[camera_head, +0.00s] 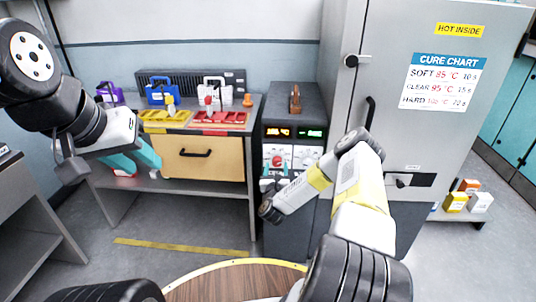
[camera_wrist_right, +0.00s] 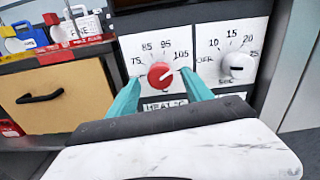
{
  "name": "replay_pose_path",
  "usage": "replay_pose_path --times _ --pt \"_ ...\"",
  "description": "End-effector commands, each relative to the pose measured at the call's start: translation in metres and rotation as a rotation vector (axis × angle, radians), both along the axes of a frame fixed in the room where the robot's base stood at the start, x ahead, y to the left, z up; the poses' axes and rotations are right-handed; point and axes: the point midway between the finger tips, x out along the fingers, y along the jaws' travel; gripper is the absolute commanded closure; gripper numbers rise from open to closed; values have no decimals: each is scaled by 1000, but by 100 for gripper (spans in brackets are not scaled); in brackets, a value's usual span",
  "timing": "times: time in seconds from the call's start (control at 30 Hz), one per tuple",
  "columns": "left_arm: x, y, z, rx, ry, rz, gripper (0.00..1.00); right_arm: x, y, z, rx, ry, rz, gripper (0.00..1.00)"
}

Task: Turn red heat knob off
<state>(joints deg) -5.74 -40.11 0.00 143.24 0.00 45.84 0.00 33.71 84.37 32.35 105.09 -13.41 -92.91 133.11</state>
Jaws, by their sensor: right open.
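The red heat knob (camera_wrist_right: 160,76) is on the white panel, under a dial marked 75 to 105. Its white mark points right, roughly towards 105. In the head view the red knob (camera_head: 277,161) shows on the control unit's front, partly behind my right gripper (camera_head: 272,182). In the right wrist view my right gripper (camera_wrist_right: 161,86) is open, with one teal finger on each side of the red knob. I cannot tell whether they touch it. My left gripper (camera_head: 138,158) is empty at the left, away from the knob; its finger gap is unclear.
A white timer knob (camera_wrist_right: 238,65) sits right of the red one. A workbench (camera_head: 240,125) with trays and a drawer (camera_head: 205,165) stands left. A grey cabinet (camera_head: 400,140) stands right.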

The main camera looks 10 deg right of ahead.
Motion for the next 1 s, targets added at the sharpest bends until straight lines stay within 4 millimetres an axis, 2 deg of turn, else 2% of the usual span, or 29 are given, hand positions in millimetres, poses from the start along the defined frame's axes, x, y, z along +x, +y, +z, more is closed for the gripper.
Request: replay_pose_path --times 0.1,0.23,0.6,0.9,1.0 --pt "0 0 0 0 0 0 64 19 -5 1 -3 -3 0 41" --pt "0 0 0 0 0 0 64 32 -9 1 -2 -1 0 41" --pt "0 0 0 0 0 0 64 39 -11 0 -2 1 2 41" --pt "0 0 0 0 0 0 64 39 -11 0 -2 1 2 100" --pt "0 0 0 0 0 0 64 39 -11 0 -3 2 2 100"
